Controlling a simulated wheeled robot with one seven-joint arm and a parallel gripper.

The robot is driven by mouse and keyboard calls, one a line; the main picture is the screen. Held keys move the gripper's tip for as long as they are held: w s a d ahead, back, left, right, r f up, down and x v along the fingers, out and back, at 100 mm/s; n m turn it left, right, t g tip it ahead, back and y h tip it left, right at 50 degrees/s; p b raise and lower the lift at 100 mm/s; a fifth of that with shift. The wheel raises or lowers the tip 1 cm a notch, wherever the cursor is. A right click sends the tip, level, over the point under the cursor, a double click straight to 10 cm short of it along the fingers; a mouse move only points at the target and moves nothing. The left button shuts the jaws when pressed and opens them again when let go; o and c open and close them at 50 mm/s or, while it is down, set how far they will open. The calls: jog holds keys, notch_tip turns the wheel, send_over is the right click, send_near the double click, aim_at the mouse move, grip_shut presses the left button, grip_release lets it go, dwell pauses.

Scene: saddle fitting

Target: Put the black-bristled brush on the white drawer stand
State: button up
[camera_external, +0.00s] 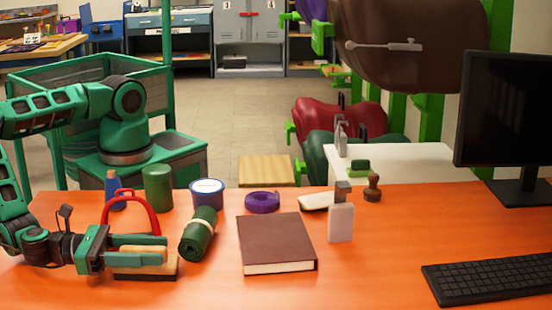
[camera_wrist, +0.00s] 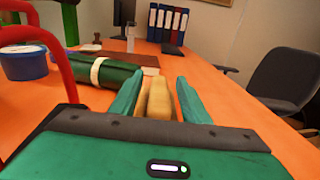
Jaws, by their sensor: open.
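The black-bristled brush (camera_external: 146,271) lies bristles down on the orange table at the left front, with a pale wooden body. My gripper (camera_external: 152,249) is open, low at the brush, with its fingers on either side of the wooden body. In the wrist view the brush body (camera_wrist: 156,103) shows between the two teal fingers of my gripper (camera_wrist: 158,90), with a narrow gap visible on the right. The white drawer stand (camera_external: 420,160) is beyond the table's far edge at the right; its drawers are hidden. A green-and-dark brush (camera_external: 358,168) and a grey dispenser (camera_external: 341,140) are on it.
A red arched handle (camera_external: 131,194) rises close behind my gripper. The monitor (camera_external: 510,110) and keyboard (camera_external: 490,277) are at right.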

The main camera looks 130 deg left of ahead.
aim_at(149, 248)
grip_shut()
notch_tip(149, 248, up, 10)
jog(key=shift+r, duration=0.1)
jog(key=w+a+r+m+t+h, duration=0.2)
jog(key=w+a+r+h, duration=0.1)
jog(key=w+a, duration=0.45)
jog(key=w+a+r+m+t+h, duration=0.2)
jog(key=w+a+r+h, duration=0.1)
jog(key=w+a, duration=0.45)
jog(key=a+f+m+h, duration=0.1)
jog(key=a+m+h, duration=0.1)
jog(key=a, duration=0.5)
jog(key=a+f+m+t+h, duration=0.1)
jog(key=a+h, duration=0.3)
jog(key=a, duration=0.4)
jog(key=shift+s+f+m+h, duration=0.3)
jog(key=shift+s+f+m, duration=0.15)
jog(key=shift+m, duration=0.45)
